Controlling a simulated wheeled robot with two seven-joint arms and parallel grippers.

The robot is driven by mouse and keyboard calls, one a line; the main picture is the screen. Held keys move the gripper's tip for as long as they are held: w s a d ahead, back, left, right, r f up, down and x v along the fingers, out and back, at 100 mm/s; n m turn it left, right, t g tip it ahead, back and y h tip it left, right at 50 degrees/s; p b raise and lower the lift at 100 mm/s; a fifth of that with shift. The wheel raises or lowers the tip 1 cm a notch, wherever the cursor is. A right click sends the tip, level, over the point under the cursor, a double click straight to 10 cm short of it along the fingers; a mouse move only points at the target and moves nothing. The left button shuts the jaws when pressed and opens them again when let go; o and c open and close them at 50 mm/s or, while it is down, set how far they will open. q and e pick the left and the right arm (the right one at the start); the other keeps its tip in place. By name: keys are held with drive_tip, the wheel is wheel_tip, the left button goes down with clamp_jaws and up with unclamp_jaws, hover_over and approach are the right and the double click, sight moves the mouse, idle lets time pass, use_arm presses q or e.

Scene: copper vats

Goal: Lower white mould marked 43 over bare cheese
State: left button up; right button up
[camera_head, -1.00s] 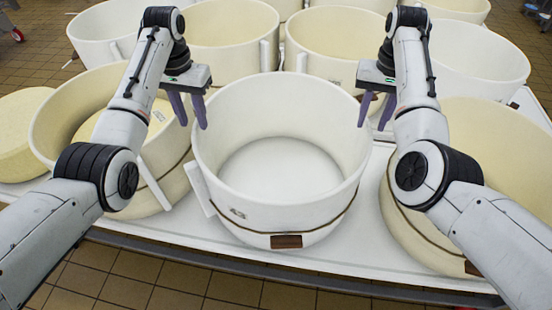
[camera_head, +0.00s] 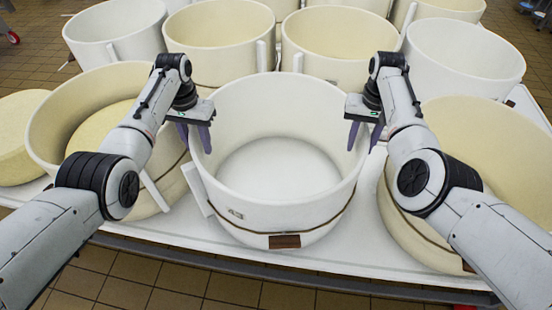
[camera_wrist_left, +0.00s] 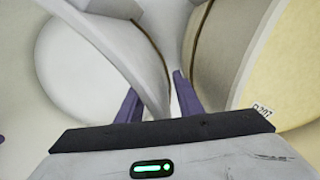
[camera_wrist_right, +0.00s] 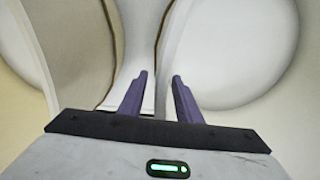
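The bare cheese (camera_head: 18,140), a pale yellow wheel, lies at the far left, partly cut off by the picture edge. My left gripper (camera_head: 194,143) is open at the mould's left rim, one finger inside and one outside; the wall shows between the fingers in the left wrist view (camera_wrist_left: 157,92). My right gripper (camera_head: 364,142) is open over the right rim, its fingers apart in the right wrist view (camera_wrist_right: 160,85).
A cream mould (camera_head: 45,115) holding cheese stands close on the left, and another cream mould (camera_head: 500,130) on the right. Several more moulds (camera_head: 220,45) crowd the back. The white table's (camera_head: 330,262) front edge lies close before the white mould.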

use_arm(q)
drive_tip(key=shift+f, duration=0.6)
use_arm(e)
drive_tip(key=shift+f, duration=0.6)
use_arm(q)
clamp_jaws()
use_arm(e)
clamp_jaws()
use_arm(q)
drive_tip(key=shift+w+a+r, duration=0.1)
drive_tip(key=shift+w+r, duration=0.05)
drive_tip(key=shift+r, duration=0.05)
use_arm(e)
drive_tip(key=shift+w+r, duration=0.15)
drive_tip(key=shift+r, duration=0.05)
